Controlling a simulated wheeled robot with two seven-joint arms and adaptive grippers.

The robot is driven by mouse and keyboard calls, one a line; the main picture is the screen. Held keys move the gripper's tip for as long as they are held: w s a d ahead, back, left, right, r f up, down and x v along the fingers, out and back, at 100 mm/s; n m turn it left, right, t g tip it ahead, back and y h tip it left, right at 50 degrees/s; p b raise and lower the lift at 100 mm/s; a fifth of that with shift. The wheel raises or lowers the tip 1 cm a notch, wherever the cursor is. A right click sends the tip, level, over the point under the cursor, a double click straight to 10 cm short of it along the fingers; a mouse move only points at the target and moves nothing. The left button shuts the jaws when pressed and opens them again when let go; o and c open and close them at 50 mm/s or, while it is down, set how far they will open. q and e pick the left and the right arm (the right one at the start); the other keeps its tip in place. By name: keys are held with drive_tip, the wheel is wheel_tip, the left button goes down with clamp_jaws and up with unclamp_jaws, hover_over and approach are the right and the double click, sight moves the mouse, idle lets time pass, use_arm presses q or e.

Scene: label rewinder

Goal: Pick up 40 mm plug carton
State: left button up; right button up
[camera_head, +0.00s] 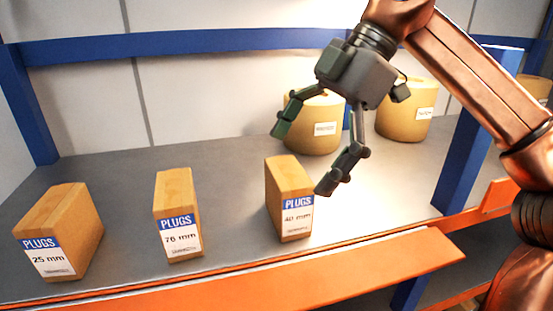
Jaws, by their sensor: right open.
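The 40 mm plug carton (287,190) is a brown box with a blue and white label reading "PLUGS 40 mm". It stands upright on the grey shelf (120,172), near the shelf's front edge. My right gripper (306,162) is open, its fingers pointing down. One finger is above and behind the carton, and the other is close by the carton's right side. I cannot tell whether that finger touches the carton. Nothing is held between the fingers. My left gripper is not in view.
The 76 mm carton (176,190) and the 25 mm carton (76,217) stand to the left, with gaps between. Two tan cylindrical containers (315,140) (405,122) stand behind. An orange beam (300,277) runs along the front, and a blue post (464,150) stands at right.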

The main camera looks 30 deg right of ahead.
sight(287, 171)
drive_tip(key=shift+m+g+h, duration=0.4)
drive_tip(key=shift+m+h, duration=0.2)
drive_tip(key=shift+m, duration=0.2)
drive_tip(key=w+f, duration=0.1)
drive_tip(key=w+d+f+p, duration=0.1)
drive_tip(key=w, duration=0.1)
drive_tip(key=shift+w+d+f, duration=0.15)
drive_tip(key=shift+w+d, duration=0.05)
drive_tip(key=shift+w, duration=0.1)
drive_tip(key=x, duration=0.2)
drive_tip(key=shift+a+f, duration=0.2)
drive_tip(key=shift+f, duration=0.15)
drive_tip(key=shift+w+a+f+p, duration=0.1)
drive_tip(key=shift+f+p, duration=0.3)
drive_tip(key=shift+f, duration=0.35)
drive_tip(key=p+x, duration=0.1)
drive_tip(key=x, duration=0.2)
drive_tip(key=shift+f, duration=0.15)
drive_tip(key=shift+a+f, duration=0.15)
drive_tip(key=shift+f, duration=0.25)
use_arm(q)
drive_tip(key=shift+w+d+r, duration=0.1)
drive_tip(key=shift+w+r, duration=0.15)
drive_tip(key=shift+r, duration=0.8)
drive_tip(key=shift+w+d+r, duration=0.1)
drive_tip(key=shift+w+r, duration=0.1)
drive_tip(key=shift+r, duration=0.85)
use_arm(e)
drive_tip(key=c, duration=1.5)
